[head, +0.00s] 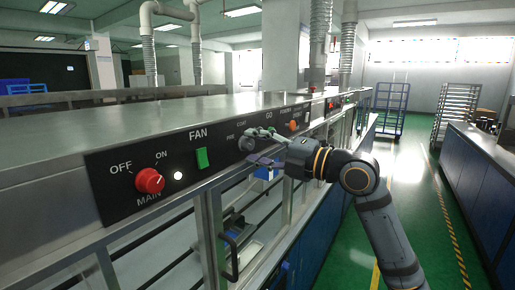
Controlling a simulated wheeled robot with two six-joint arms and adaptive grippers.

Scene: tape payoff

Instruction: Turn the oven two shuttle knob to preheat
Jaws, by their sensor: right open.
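A dark grey knob (246,144) sits on the black control panel (112,187), beside small labels that appear to read PRE and COAT. I cannot read its pointer direction clearly. My right gripper (256,145) is open in front of the panel, with its fingertips at the knob, one finger above and one lower. I cannot tell whether the fingers touch the knob. The fingers partly cover the knob and the panel around it. My left gripper is out of view.
Left along the panel are a red MAIN knob (149,181), a lit white lamp (178,175) and a green FAN switch (201,158). An orange button (292,125) lies just beyond the gripper. Below are glass-fronted bays with a black handle (231,255).

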